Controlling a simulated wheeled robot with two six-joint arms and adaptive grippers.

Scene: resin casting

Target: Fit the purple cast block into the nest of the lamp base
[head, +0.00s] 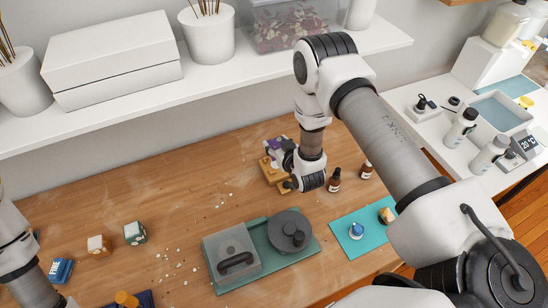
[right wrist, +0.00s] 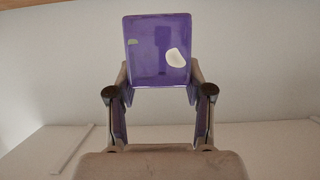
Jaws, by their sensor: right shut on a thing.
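The purple cast block (right wrist: 158,50) is held between the fingers of my right gripper (right wrist: 158,98) in the right wrist view. Its face towards the camera shows a pale patch and a small greyish mark. In the head view the block (head: 271,144) shows as a small purple piece beside my right gripper (head: 279,150), which is shut on it. A yellow-brown wooden piece, seemingly the lamp base (head: 270,171), stands right below on the table. Its nest is hidden, and I cannot tell whether the block touches it. My left arm shows at the left edge; its gripper is out of view.
Two dark bottles (head: 334,181) stand just right of the gripper. A green tray (head: 262,240) with a grey box and round lid lies in front. A teal mat (head: 352,222) holds small items. The table's left back is clear.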

